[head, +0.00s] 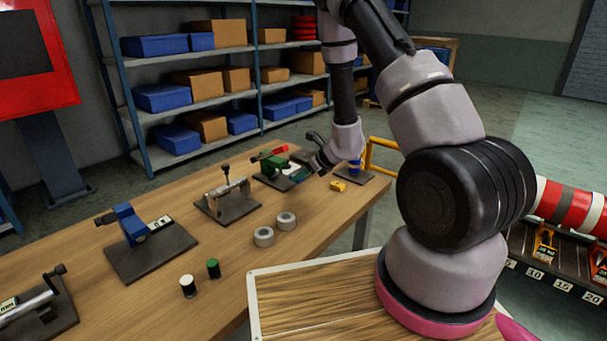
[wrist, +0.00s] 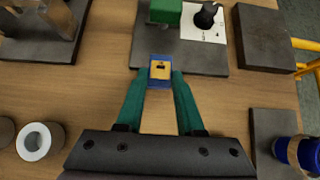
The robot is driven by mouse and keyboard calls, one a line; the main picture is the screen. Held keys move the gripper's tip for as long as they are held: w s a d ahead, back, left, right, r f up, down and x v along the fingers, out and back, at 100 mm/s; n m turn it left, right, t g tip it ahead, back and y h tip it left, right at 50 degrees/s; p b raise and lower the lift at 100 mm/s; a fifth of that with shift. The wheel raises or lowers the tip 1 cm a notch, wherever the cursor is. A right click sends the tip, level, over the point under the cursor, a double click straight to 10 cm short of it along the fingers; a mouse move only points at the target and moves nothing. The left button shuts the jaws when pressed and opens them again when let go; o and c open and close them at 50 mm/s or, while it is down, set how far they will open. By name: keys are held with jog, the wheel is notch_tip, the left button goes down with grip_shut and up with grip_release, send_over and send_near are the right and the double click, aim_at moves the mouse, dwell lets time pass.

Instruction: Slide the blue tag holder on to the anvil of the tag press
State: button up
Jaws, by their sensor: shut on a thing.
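The blue tag holder (wrist: 160,84), with a yellow face and a small dark slot, sits between the tips of my gripper (wrist: 159,77) in the wrist view. The teal fingers are shut on its sides. Just ahead is a green-bodied device (wrist: 166,12) on a dark base plate, which I take for the tag press; the holder appears over or close to the plate's near edge. Its anvil cannot be clearly made out. In the head view the green device (head: 272,163) has a red handle, and my gripper (head: 300,174) is beside it, with the holder hard to see.
A white panel with a black knob (wrist: 207,16) is on the same plate. A dark block (wrist: 262,40) stands to its right. A plate with a blue cylinder (wrist: 300,152) lies at lower right. Two grey rings (head: 275,230) and other bench tools stand left on the wooden table.

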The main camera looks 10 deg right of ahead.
jog(key=shift+x, duration=1.3)
jog(key=shift+w+a+f, duration=0.1)
jog(key=shift+w+a, duration=0.7)
jog(key=shift+w, duration=0.3)
jog(key=shift+w+a+f, duration=0.1)
jog(key=shift+w+a, duration=0.7)
jog(key=shift+w, duration=0.35)
jog(key=shift+f, duration=0.1)
jog(key=o, duration=1.1)
jog(key=shift+v, duration=3)
